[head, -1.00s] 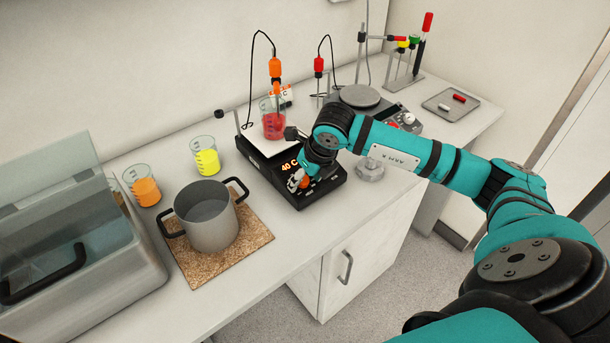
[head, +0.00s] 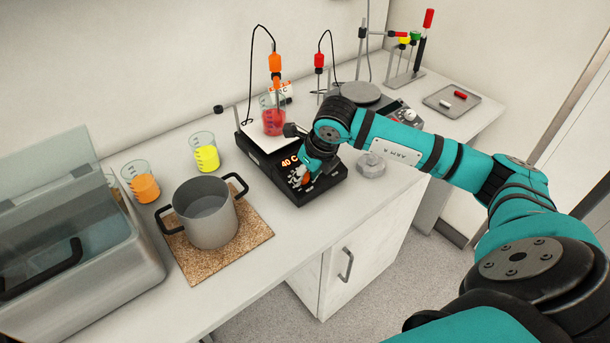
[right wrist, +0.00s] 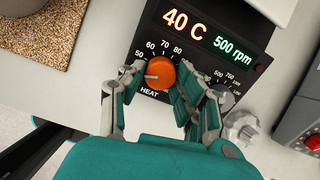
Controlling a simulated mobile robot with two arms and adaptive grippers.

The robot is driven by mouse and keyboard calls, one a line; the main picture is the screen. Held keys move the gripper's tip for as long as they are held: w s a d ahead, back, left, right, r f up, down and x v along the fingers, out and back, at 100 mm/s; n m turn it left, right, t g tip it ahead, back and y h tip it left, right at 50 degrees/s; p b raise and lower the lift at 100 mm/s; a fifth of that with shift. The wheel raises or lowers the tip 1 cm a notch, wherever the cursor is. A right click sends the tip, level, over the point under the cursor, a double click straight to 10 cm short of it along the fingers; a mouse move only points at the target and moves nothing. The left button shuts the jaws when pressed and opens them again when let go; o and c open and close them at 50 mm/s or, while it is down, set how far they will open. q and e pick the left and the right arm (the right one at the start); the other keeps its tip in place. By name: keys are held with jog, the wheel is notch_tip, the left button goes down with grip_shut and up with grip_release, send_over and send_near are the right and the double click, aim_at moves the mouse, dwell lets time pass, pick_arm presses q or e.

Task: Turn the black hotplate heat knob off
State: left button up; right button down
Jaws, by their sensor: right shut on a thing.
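The black hotplate (head: 297,192) stands on the bench, its display lit at 40 C. The right wrist view shows its front panel (right wrist: 238,22), reading 40 C and 500 rpm. The orange heat knob (right wrist: 160,73) sits above the word HEAT. Its pale pointer line points left, just below the 50 mark. My right gripper (right wrist: 158,78) is shut on this knob, one finger on each side. In the head view my right gripper (head: 305,179) is over the panel's front and partly hides the knob. My left gripper is not in view.
A beaker of red liquid (head: 272,121) stands on the hotplate with a probe in it. A second, grey knob (right wrist: 225,99) is close to the right finger. A pot (head: 207,222) and beakers of yellow (head: 207,159) and orange (head: 145,187) liquid stand to the left.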

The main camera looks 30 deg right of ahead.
jog(key=n+b, duration=0.2)
jog(key=shift+f+n+b, duration=0.2)
jog(key=shift+n+b, duration=0.2)
jog(key=shift+r+n+b, duration=0.15)
jog(key=shift+n+b, duration=0.75)
jog(key=shift+n, duration=0.2)
jog(key=shift+d+r, duration=0.1)
jog(key=c, duration=0.9)
grip_release()
jog(key=shift+c, duration=0.2)
jog(key=v, duration=1.2)
jog(key=shift+d, duration=0.25)
